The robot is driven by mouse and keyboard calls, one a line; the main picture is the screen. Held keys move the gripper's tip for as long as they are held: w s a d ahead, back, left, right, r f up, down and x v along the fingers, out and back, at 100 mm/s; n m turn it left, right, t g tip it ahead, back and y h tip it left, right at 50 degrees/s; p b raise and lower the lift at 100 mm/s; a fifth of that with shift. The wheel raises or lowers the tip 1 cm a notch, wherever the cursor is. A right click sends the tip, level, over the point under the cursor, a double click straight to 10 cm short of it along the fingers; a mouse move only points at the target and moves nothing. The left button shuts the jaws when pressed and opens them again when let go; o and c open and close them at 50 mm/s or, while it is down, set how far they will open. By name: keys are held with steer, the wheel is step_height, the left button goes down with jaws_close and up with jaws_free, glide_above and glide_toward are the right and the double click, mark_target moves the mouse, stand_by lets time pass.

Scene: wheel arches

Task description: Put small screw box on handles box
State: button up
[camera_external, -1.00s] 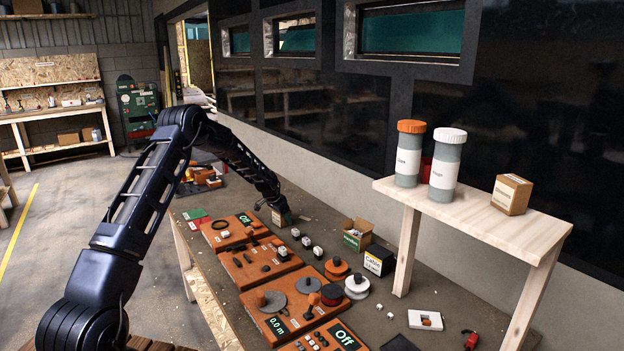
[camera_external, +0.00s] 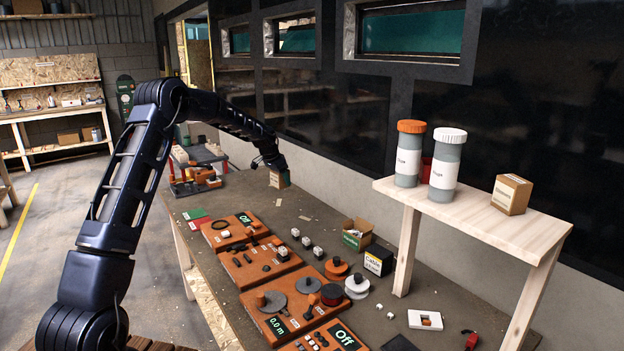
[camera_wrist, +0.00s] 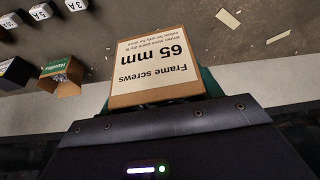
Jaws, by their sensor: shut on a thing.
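My gripper (camera_external: 268,162) is shut on a small cardboard screw box (camera_external: 280,180), held in the air above the far part of the bench. In the wrist view the screw box (camera_wrist: 156,62) shows a white label reading "Frame screws 65 mm", upside down in the picture. The handles box (camera_external: 357,234) is an open cardboard box with a green label, standing on the bench to the right of and nearer than my gripper. The handles box (camera_wrist: 62,76) also shows at the left of the wrist view, apart from the screw box. My fingertips are mostly hidden.
A black cable box (camera_external: 379,261) stands right beside the handles box. Orange panels (camera_external: 262,262) and small white blocks (camera_external: 307,243) lie on the bench. A raised wooden shelf (camera_external: 470,215) carries two canisters and another carton. The dark wall runs behind the bench.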

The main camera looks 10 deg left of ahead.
steer(key=shift+d+r, duration=0.15)
steer(key=shift+r, duration=0.25)
steer(key=s+d+r+m, duration=0.1)
steer(key=s+d+r, duration=0.1)
steer(key=d, duration=0.6)
steer(key=s+d+r+m, duration=0.2)
steer(key=d, duration=0.7)
step_height(320, 180, up, 3)
steer(key=m+g+h, duration=0.1)
steer(key=m+g, duration=0.1)
steer(key=m, duration=0.1)
glide_above(363, 230)
steer(key=a, duration=0.2)
steer(key=f, duration=1.9)
steer(key=shift+s+d+f, duration=0.15)
steer(key=shift+s+f, duration=0.1)
steer(key=shift+s, duration=0.15)
steer(key=shift+f, duration=0.1)
steer(key=o, duration=1.1)
steer(key=shift+o, duration=0.2)
